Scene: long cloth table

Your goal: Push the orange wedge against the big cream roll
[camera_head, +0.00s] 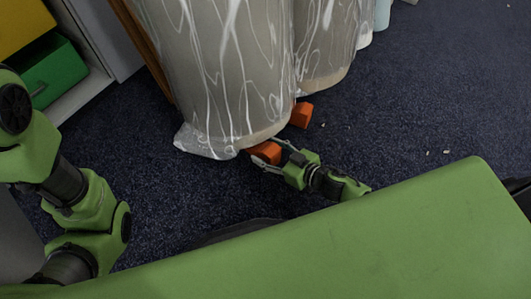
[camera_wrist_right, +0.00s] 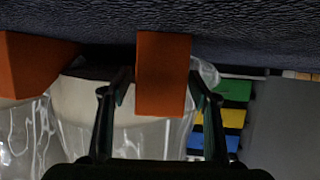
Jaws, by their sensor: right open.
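The big cream roll (camera_head: 215,75), wrapped in clear plastic, stands upright on the dark carpet in the head view; it also shows in the right wrist view (camera_wrist_right: 88,105). An orange wedge (camera_head: 264,152) lies at its base, very close; I cannot tell if they touch. My right gripper (camera_head: 269,154) is open, low at the floor, with its fingers on either side of this wedge. In the right wrist view the wedge (camera_wrist_right: 163,74) sits between the two open fingers. A second orange wedge (camera_head: 301,114) lies farther right, near another roll. My left gripper is outside the view.
Another wrapped roll (camera_head: 325,45) stands behind and to the right. Green (camera_head: 52,72) and yellow (camera_head: 22,25) bins sit in a shelf at the upper left. Open carpet (camera_head: 430,90) lies to the right, with a few small scraps.

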